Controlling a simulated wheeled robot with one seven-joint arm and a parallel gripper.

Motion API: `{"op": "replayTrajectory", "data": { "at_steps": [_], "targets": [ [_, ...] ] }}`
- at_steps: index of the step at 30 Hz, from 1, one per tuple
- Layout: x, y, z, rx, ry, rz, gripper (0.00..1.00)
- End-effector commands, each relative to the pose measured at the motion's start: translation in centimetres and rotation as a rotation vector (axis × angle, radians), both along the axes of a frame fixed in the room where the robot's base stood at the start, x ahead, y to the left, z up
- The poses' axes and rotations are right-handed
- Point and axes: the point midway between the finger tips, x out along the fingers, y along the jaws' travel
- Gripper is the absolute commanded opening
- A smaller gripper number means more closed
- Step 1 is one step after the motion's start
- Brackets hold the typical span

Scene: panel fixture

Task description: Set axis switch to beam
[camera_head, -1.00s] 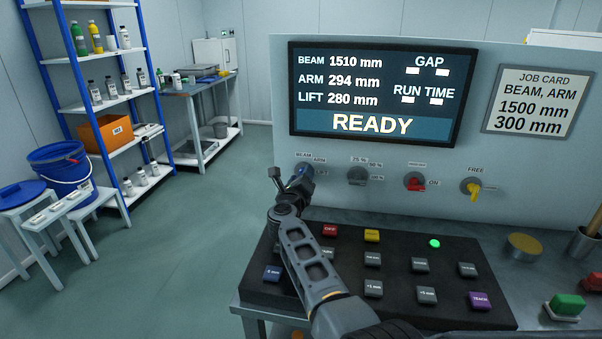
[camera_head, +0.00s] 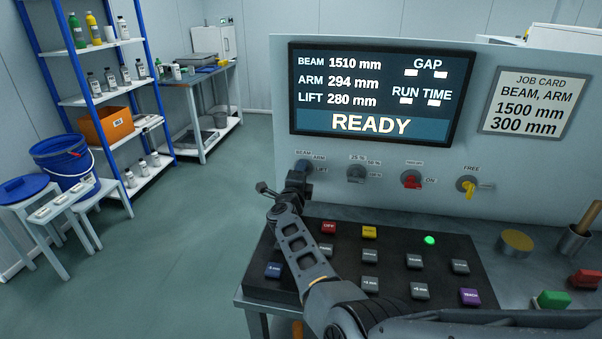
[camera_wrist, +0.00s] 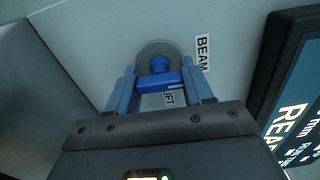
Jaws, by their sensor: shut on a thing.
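The axis switch (camera_head: 303,165) is a blue knob at the left end of the panel's row of controls, mostly hidden behind my gripper in the head view. In the wrist view the blue knob (camera_wrist: 159,68) sits on a round grey plate, with a BEAM label and a partly covered LIFT label beside it. My gripper (camera_head: 298,177) is at the panel, and its two fingers (camera_wrist: 165,85) are shut on the blue knob's bar. I cannot tell which label the knob points to. The screen (camera_head: 380,97) reads BEAM 1510, ARM 294, LIFT 280 and READY.
Right of the switch are a grey knob (camera_head: 356,173), a red switch (camera_head: 411,180) and a yellow switch (camera_head: 468,186). A black keypad (camera_head: 335,262) with several buttons lies below my arm. A job card (camera_head: 525,103) hangs at right.

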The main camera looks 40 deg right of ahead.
Motion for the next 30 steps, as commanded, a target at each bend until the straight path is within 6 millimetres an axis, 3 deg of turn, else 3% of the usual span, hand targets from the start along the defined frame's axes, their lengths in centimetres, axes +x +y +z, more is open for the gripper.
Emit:
{"op": "replayTrajectory", "data": {
  "at_steps": [20, 21, 28, 30],
  "targets": [
    [0.06, 0.13, -0.11, -0.039, 0.052, 0.003, 0.21],
    [0.05, 0.13, -0.12, -0.039, 0.052, 0.003, 0.53],
    [0.03, 0.08, -0.07, -0.038, 0.050, 0.002, 0.75],
    [0.02, 0.06, -0.06, -0.038, 0.050, 0.001, 0.77]
  ]
}}
